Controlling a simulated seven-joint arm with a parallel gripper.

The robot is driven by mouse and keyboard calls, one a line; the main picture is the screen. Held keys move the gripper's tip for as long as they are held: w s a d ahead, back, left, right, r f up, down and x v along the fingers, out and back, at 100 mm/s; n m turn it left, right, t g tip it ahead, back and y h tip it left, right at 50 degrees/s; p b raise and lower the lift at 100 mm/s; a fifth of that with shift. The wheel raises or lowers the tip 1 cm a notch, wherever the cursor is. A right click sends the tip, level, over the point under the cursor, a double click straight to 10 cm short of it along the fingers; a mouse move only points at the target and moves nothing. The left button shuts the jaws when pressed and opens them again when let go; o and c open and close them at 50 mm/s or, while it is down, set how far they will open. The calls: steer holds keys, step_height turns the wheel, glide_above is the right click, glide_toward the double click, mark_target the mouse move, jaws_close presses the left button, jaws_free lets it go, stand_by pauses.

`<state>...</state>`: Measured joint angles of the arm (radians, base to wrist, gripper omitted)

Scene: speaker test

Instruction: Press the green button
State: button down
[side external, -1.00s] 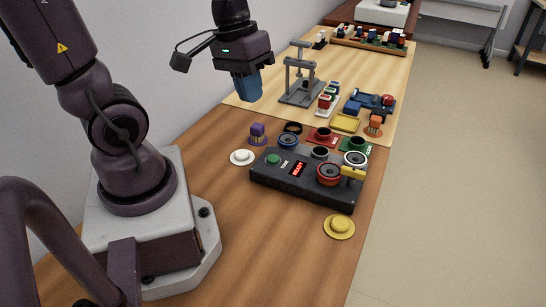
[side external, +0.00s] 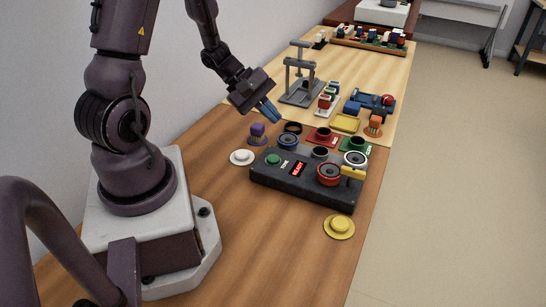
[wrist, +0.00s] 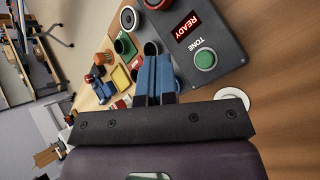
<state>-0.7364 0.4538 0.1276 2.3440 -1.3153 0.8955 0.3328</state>
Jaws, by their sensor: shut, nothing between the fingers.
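The green button (side external: 274,159) sits on the left part of the black speaker test box (side external: 262,178), beside a label reading TONE and a lit red display reading READY (side external: 299,168). In the wrist view the green button (wrist: 205,60) shows to the right of the fingers, on the dark box (wrist: 222,32). My gripper (side external: 274,117) is shut and empty, its blue fingers tilted downward above and behind the box, apart from the button. In the wrist view its fingers (wrist: 155,75) are together.

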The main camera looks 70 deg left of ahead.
mark_target(271, 159)
steer(key=shift+f, duration=4.4)
steer(key=shift+f, duration=0.15)
steer(key=shift+f, duration=0.25)
steer(key=shift+f, duration=0.5)
steer(key=shift+r, duration=0.95)
steer(key=shift+r, duration=2.5)
